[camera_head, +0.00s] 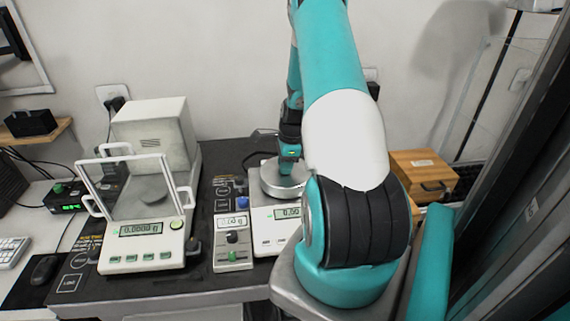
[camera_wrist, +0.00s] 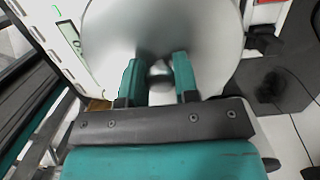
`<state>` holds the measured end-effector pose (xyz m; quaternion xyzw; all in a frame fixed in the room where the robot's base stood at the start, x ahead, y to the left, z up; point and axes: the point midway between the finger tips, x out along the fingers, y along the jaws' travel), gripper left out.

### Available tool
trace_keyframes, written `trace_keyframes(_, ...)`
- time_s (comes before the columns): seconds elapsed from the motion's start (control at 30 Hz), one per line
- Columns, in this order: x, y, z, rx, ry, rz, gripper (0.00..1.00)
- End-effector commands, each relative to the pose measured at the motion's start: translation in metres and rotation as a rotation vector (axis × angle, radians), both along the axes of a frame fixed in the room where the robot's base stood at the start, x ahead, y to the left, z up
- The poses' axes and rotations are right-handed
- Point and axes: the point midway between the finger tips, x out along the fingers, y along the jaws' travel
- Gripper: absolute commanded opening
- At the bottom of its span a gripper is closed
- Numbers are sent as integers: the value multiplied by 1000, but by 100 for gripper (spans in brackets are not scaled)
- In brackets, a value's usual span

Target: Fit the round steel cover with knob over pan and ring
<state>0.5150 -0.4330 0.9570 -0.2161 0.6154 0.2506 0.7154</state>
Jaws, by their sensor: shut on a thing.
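The round steel cover (camera_head: 281,186) is over the right-hand white balance (camera_head: 268,240) in the head view. In the wrist view the cover (camera_wrist: 205,30) fills the top middle as a smooth grey disc. My gripper (camera_wrist: 158,66) is shut on its knob, with one teal finger on each side. In the head view my gripper (camera_head: 289,158) comes down from above onto the cover. The pan and ring are hidden beneath the cover. I cannot tell whether the cover rests fully on the balance.
A balance with a glass draft shield (camera_head: 140,235) stands at the left of the dark table (camera_head: 225,155). A small box with knobs (camera_head: 233,255) sits between the balances. A wooden box (camera_head: 422,172) is at the right. My arm hides part of the right-hand balance.

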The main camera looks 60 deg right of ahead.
Motion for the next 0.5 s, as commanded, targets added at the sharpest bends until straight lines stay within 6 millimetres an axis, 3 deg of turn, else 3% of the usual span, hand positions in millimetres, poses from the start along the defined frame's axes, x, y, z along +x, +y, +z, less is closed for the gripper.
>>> trace_keyframes(0.43,0,0,-6,-1,-1,0,0)
trace_keyframes(0.47,0,0,-6,-1,-1,0,31)
trace_keyframes(0.5,0,0,-6,-1,-1,0,40)
